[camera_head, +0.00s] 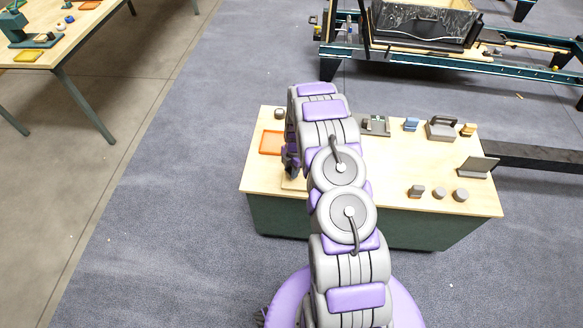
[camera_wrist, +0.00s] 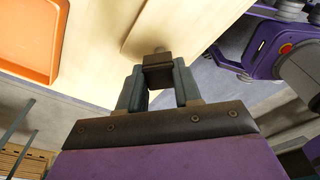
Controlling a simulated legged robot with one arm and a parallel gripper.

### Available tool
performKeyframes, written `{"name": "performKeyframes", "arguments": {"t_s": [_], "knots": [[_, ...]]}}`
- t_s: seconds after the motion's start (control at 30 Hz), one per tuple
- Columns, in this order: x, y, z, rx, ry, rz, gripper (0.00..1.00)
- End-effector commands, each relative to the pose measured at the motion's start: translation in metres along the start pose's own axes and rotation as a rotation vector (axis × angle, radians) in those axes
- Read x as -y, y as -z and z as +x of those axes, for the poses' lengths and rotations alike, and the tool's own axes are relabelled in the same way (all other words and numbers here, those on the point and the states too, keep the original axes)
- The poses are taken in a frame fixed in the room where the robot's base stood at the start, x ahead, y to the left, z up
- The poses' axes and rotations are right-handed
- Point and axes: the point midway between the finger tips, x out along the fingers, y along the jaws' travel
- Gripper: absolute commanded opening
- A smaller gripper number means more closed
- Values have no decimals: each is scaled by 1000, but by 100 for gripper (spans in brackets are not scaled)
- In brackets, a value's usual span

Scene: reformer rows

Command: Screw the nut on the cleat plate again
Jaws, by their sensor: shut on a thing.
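My gripper (camera_wrist: 158,88) is shut on a small dark brown, squarish piece (camera_wrist: 158,76), which looks like the nut. A small rounded stub (camera_wrist: 160,50) shows just beyond it, close to the edge of a pale wooden board (camera_wrist: 195,22). I cannot tell whether the piece is on a thread. In the head view my gripper (camera_head: 291,170) is at the left part of the workbench (camera_head: 330,198), mostly hidden by my arm, and a corner of the board (camera_head: 292,185) shows below it. I cannot make out the cleat plate for certain.
An orange tray (camera_head: 271,142) lies left of my gripper, also in the wrist view (camera_wrist: 54,72). Grey parts, including a handled block (camera_head: 441,128), an angled plate (camera_head: 478,167) and round pieces (camera_head: 460,195), stand on the right half. A reformer (camera_head: 450,50) is behind.

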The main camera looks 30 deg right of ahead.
Motion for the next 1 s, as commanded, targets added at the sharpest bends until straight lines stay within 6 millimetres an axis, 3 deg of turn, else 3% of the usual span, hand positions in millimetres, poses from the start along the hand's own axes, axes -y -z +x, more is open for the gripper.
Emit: {"name": "performKeyframes", "arguments": {"t_s": [0.5, 0.93, 0.97, 1.0], "knots": [[0, -3, 23, 0, 0, 0, 5], [-1, -4, 26, 1, -2, 0, 5], [-1, -4, 26, 1, -2, 0, 34], [-1, -4, 26, 1, -2, 0, 38]]}}
